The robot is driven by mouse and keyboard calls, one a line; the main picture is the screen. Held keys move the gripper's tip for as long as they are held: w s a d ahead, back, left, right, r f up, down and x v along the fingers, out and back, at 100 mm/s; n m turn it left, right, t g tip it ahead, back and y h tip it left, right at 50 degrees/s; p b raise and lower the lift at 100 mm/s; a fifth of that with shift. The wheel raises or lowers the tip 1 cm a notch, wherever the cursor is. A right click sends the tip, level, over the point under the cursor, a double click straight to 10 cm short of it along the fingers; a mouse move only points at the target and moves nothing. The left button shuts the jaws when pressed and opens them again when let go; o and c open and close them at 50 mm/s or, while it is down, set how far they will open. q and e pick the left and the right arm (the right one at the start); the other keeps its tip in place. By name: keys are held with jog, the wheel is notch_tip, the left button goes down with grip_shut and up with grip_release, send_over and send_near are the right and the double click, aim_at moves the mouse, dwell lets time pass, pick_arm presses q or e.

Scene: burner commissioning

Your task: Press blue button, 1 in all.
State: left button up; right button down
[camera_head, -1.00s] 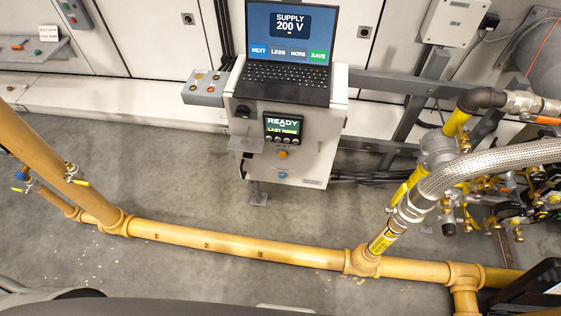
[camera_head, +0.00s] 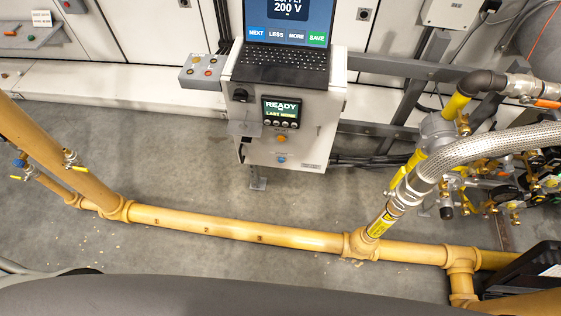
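The blue button (camera_head: 280,159) is a small round button low on the front of the light grey control cabinet (camera_head: 308,140). It sits below an orange button (camera_head: 282,138) and a small display (camera_head: 281,112) that reads READY. Nothing covers the blue button. Neither of my grippers is in the head view.
A laptop (camera_head: 285,65) stands on top of the cabinet, with a grey button box (camera_head: 202,72) at its left. A yellow pipe (camera_head: 230,229) runs across the floor in front. Hoses and valves (camera_head: 480,150) crowd the right side. Grey floor (camera_head: 175,160) is clear left of the cabinet.

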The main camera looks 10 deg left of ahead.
pick_arm(q)
grip_shut()
jog(key=shift+a, duration=0.1)
dwell(1.0)
